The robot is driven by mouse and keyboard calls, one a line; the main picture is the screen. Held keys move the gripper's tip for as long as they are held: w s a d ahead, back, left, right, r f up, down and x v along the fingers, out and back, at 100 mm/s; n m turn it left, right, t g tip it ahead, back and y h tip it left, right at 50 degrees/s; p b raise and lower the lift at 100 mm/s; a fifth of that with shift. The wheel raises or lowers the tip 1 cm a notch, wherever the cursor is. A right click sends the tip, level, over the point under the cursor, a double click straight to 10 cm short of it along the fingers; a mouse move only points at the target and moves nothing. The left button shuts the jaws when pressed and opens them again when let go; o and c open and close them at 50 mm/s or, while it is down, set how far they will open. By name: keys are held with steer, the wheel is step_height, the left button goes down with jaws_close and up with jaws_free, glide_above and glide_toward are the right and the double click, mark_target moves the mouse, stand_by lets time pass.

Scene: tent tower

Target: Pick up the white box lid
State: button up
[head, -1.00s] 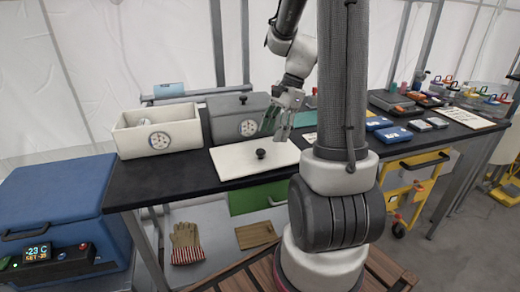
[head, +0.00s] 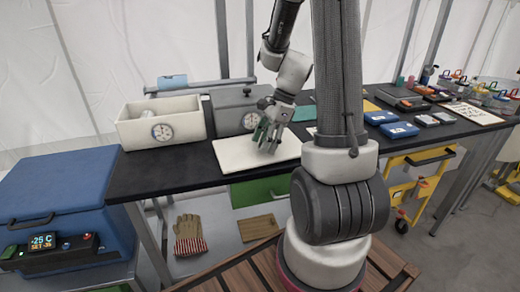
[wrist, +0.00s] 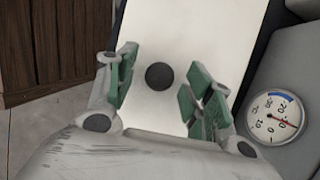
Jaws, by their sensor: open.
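The white box lid (head: 236,156) lies flat on the black table, in front of the boxes. Its round dark knob (wrist: 159,76) shows in the wrist view between the fingertips. My gripper (head: 267,140) is open over the lid, with green finger pads on either side of the knob. The pads appear apart from the knob, and nothing is held. In the head view my fingers hide the knob. The lid (wrist: 190,30) also fills the middle of the wrist view.
An open white box (head: 163,134) with a dial stands behind the lid at left. A grey lidded box (head: 228,120) with a dial stands right behind it. A blue cooler (head: 55,195) is at far left. Blue cases (head: 398,130) lie farther right on the table.

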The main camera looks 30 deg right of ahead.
jaws_close()
steer(key=shift+r, duration=0.1)
stand_by(0.3)
